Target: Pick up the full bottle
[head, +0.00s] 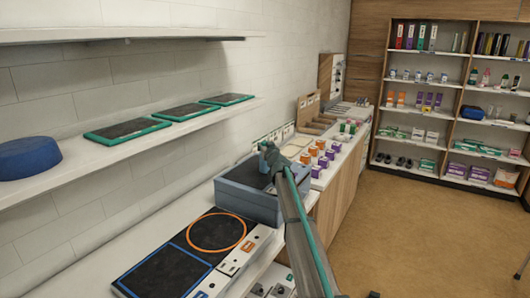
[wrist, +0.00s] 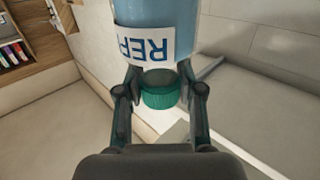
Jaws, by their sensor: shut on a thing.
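A blue bottle (wrist: 158,15) with a white label and a green cap (wrist: 160,97) shows in the wrist view. The label reads "REF", upside down in the picture, and is cut off at its edge. My gripper (wrist: 160,80) is shut on the bottle near the cap end, one finger on each side. The bottle's far end is out of frame. In the head view my gripper (head: 268,156) is above a blue-grey bin (head: 245,200) on the counter. The bottle cannot be made out clearly there.
A black pad with an orange ring (head: 216,232) and a blue-outlined pad (head: 170,272) lie on the near counter. Small orange and purple boxes (head: 318,162) stand beyond the bin. A wall shelf (head: 130,160) holds dark trays and a blue round item (head: 28,158).

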